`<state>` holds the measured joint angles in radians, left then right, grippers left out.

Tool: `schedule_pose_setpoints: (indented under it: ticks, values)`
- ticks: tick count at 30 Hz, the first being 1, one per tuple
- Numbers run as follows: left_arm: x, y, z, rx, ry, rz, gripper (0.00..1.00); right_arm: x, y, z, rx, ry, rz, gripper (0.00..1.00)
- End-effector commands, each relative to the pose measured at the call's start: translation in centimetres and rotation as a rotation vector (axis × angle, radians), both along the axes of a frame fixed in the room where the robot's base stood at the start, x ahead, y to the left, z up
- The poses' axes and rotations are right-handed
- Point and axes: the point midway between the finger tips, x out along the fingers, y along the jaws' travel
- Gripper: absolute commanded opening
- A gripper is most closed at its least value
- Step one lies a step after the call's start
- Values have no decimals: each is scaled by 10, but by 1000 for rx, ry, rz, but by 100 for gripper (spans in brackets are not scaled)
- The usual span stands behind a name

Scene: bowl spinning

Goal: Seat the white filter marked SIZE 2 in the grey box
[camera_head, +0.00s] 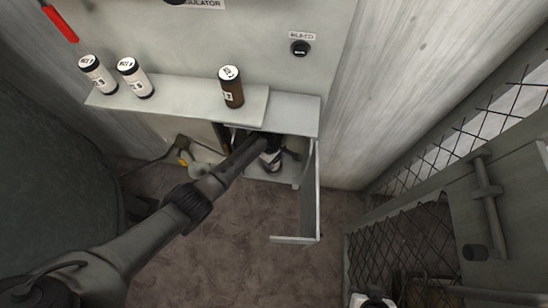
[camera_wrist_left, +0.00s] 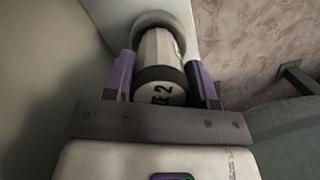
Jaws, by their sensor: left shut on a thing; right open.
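The white filter marked with a 2 (camera_wrist_left: 158,62) is between the purple fingers of my left gripper (camera_wrist_left: 163,82) in the left wrist view. Its dark-banded end faces the camera; only the end of its marking is readable. Its far end is at a round grey socket (camera_wrist_left: 158,17); how deep it sits, I cannot tell. In the head view my left gripper (camera_head: 270,158) is inside the open grey box (camera_head: 297,122), and my arm hides much of the opening. My right gripper (camera_head: 372,300) shows at the bottom edge, open, partly cut off, away from the box.
Two white canisters (camera_head: 98,74) (camera_head: 135,77) and a brown one (camera_head: 231,88) stand on the grey shelf (camera_head: 180,93). The box door (camera_head: 309,195) hangs open to the right. A mesh-panelled gate (camera_head: 400,245) is at the right. Brown floor in front is clear.

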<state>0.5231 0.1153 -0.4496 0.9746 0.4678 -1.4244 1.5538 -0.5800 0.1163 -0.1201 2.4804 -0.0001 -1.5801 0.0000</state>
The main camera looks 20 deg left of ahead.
Motion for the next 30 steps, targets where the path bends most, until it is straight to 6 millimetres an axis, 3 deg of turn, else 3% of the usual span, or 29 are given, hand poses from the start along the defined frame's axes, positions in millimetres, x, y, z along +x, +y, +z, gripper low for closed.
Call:
schedule_pose_setpoints:
  ticks: [10,19,30]
  values:
    - [0,0,0,0,0,0,81,0,-3,0,-9,0,5,43]
    - [0,1,5,0,0,0,81,0,-2,3,-7,0,5,43]
    - [3,8,56,1,-1,0,81,0,0,27,0,0,-1,43]
